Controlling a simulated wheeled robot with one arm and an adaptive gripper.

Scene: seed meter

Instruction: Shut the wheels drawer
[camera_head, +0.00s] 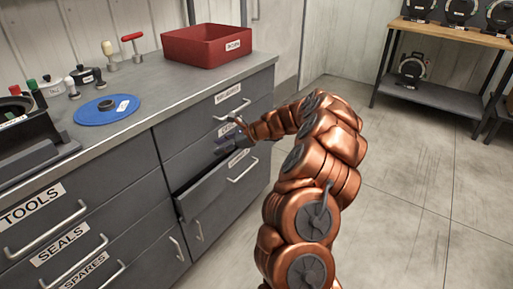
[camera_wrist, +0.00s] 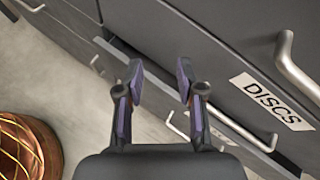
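A grey drawer (camera_head: 212,192) in the cabinet's right column stands pulled out, with its dark inside showing at the left. Its bar handle (camera_head: 243,170) is on the front. Its label (camera_head: 238,157) is partly covered by my gripper, and I cannot read it. My gripper (camera_head: 226,143) is just above this drawer's front, before the drawer labelled DISCS. In the wrist view my gripper (camera_wrist: 160,82) has its two fingers well apart with nothing between them. The DISCS label (camera_wrist: 265,101) is to the right of the fingers there.
The drawer above the pulled-out one and the top drawer look shut. TOOLS (camera_head: 38,207), SEALS and SPARES drawers are at left. A red bin (camera_head: 200,48) and a blue disc (camera_head: 106,112) lie on the worktop. Open floor (camera_head: 405,190) extends at right, with a shelf behind.

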